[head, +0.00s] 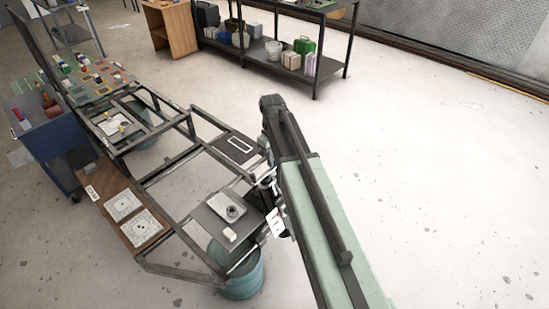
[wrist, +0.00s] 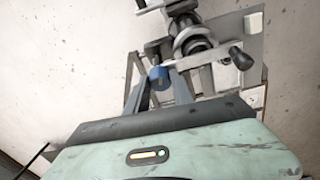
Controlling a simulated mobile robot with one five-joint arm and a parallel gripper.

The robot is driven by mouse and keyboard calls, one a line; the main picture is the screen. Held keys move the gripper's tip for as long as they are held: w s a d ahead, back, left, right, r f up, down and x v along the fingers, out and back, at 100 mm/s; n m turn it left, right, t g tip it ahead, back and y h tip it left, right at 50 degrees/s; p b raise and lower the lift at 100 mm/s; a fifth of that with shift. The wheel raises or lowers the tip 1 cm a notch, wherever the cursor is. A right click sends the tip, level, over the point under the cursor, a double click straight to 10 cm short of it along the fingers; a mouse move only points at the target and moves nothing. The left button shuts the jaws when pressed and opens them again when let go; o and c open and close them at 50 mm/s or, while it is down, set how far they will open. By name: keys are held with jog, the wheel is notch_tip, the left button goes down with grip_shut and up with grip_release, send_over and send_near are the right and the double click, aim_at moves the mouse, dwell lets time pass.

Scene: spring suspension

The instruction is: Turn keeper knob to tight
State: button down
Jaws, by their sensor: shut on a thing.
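A small blue knob (wrist: 158,73), which looks like the keeper knob, sits at the end of a dark metal fitting in the wrist view. My gripper (wrist: 158,82) has its two fingers closed on either side of the knob. The knob's far side and any tight mark are hidden or too small to read. Beyond it is a grey metal spring assembly (wrist: 190,42) with round collars. A dark rounded handle (wrist: 240,57) sticks out to its right, apart from my fingers. In the head view my green arm covers most of the gripper and the knob.
A grey frame (head: 182,165) carries a plate (head: 213,222) with a small tray and a white block (head: 230,235). A teal drum (head: 243,278) stands below. A blue cart (head: 50,130) is at left, and a shelf table (head: 290,68) at the back. The floor to the right is clear.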

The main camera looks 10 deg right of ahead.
jog(key=m+h, duration=0.1)
jog(key=m, duration=0.2)
jog(key=shift+s+a+t, duration=0.1)
jog(key=shift+a+t, duration=0.05)
jog(key=shift+t, duration=0.15)
jog(key=m+h+b, duration=0.1)
jog(key=m+h, duration=0.1)
jog(key=m, duration=0.2)
jog(key=shift+a+f+m, duration=0.1)
jog(key=shift+a+m, duration=0.05)
jog(key=shift+m, duration=0.15)
jog(key=m, duration=0.2)
jog(key=m+h+b, duration=0.1)
jog(key=m, duration=0.1)
jog(key=shift+a+f+h+b, duration=0.1)
jog(key=shift+a+h+b, duration=0.05)
jog(key=shift+h+b, duration=0.15)
jog(key=shift+m+g+h+b, duration=0.6)
jog(key=shift+m+g, duration=0.1)
jog(key=shift+m, duration=1.2)
jog(key=c, duration=1.1)
grip_release()
